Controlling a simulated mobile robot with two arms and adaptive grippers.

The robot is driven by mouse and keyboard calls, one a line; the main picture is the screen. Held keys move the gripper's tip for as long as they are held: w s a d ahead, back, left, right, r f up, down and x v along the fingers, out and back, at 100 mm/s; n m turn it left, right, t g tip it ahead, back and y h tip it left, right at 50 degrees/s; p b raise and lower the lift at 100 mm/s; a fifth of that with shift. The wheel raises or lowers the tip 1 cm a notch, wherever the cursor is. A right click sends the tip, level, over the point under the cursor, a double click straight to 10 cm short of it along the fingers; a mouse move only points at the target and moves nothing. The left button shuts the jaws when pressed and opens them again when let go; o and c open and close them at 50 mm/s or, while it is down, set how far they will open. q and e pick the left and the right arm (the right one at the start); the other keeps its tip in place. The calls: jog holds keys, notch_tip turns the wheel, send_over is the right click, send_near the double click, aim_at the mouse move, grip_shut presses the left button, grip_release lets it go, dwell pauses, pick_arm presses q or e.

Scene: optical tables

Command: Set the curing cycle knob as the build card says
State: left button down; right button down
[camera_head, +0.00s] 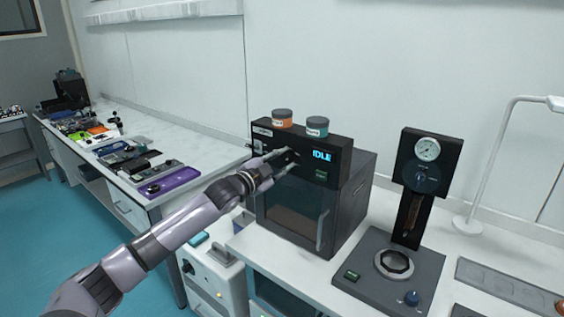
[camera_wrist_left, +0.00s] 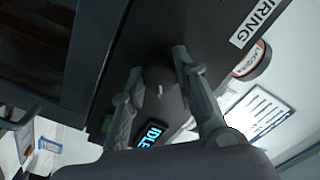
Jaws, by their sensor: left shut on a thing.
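The curing oven (camera_head: 345,200) is a dark box with a glass door and a front panel lit "IDLE" (camera_head: 321,155). My left gripper (camera_head: 293,157) reaches its panel from the left. In the left wrist view a dark round knob (camera_wrist_left: 160,92) with a pale mark sits between the two fingers (camera_wrist_left: 158,64), which are shut on it. The fingers largely hide the knob in the head view. A "CURING" label (camera_wrist_left: 258,22) is on the panel. A white sheet with printed lines (camera_wrist_left: 258,112) shows beyond the oven, its text too small to read. My right gripper is out of view.
An orange-labelled jar (camera_head: 282,118) and a teal-labelled jar (camera_head: 317,127) stand on the oven. A press with a gauge (camera_head: 427,149) and a lamp (camera_head: 505,130) stand to the right. A long bench (camera_head: 205,163) with trays runs along the left.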

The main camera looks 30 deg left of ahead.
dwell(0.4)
pick_arm(q)
jog(key=c, duration=1.2)
grip_release()
jog(key=shift+c, duration=0.2)
jog(key=s+a, duration=0.1)
jog(key=s, duration=1.1)
